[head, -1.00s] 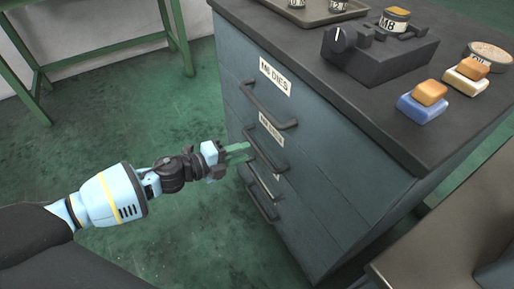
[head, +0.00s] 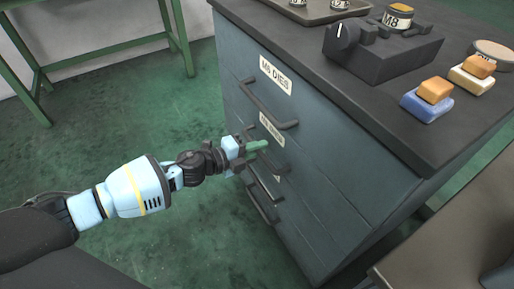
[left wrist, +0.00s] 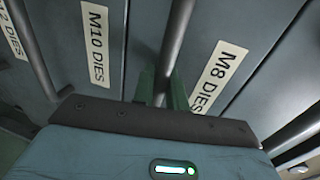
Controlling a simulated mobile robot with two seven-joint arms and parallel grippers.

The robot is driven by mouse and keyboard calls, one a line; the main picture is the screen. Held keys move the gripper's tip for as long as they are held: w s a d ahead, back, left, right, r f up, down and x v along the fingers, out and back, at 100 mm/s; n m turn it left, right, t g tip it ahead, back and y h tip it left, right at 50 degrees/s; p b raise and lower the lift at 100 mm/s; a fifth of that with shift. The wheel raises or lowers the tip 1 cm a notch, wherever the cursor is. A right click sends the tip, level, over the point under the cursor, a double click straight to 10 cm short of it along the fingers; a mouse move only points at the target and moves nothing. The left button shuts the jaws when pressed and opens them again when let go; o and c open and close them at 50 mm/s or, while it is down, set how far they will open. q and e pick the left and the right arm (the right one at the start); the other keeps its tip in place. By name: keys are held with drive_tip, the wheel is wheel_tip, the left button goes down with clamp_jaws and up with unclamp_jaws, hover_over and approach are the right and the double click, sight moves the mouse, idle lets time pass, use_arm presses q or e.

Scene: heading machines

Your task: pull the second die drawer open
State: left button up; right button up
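The grey-blue drawer cabinet (head: 330,190) has a column of drawers with dark bar handles. The top drawer carries the label M6 DIES (head: 275,75). The second drawer's label (head: 271,129) is partly readable in the head view; the left wrist view shows it as M8 DIES (left wrist: 218,77). My left gripper (head: 258,146) is at the second drawer's handle. In the left wrist view its green fingers (left wrist: 162,90) stand apart on either side of that handle (left wrist: 175,40). The drawers look shut. My right gripper is not in view.
The M10 DIES drawer label (left wrist: 95,42) and lower handles (head: 262,203) are just below. On the cabinet top are a tray (head: 318,12), a dark device with a knob (head: 385,50), and blue and cream blocks with orange tops (head: 427,106). Green floor (head: 110,120) lies open at left.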

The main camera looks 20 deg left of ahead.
use_arm(q)
drive_tip(key=shift+s, duration=0.1)
clamp_jaws()
drive_tip(key=shift+s+a, duration=0.1)
drive_tip(key=f+p+v, duration=0.2)
drive_tip(key=f+v, duration=0.1)
drive_tip(key=v, duration=1.2)
drive_tip(key=s+f+p+v, duration=0.1)
drive_tip(key=f+p+v, duration=0.2)
drive_tip(key=v, duration=1.2)
drive_tip(key=shift+s+a+f, duration=0.15)
drive_tip(key=shift+s+a, duration=0.05)
drive_tip(key=shift+a, duration=0.3)
drive_tip(key=o, duration=0.7)
unclamp_jaws()
drive_tip(key=shift+c, duration=0.2)
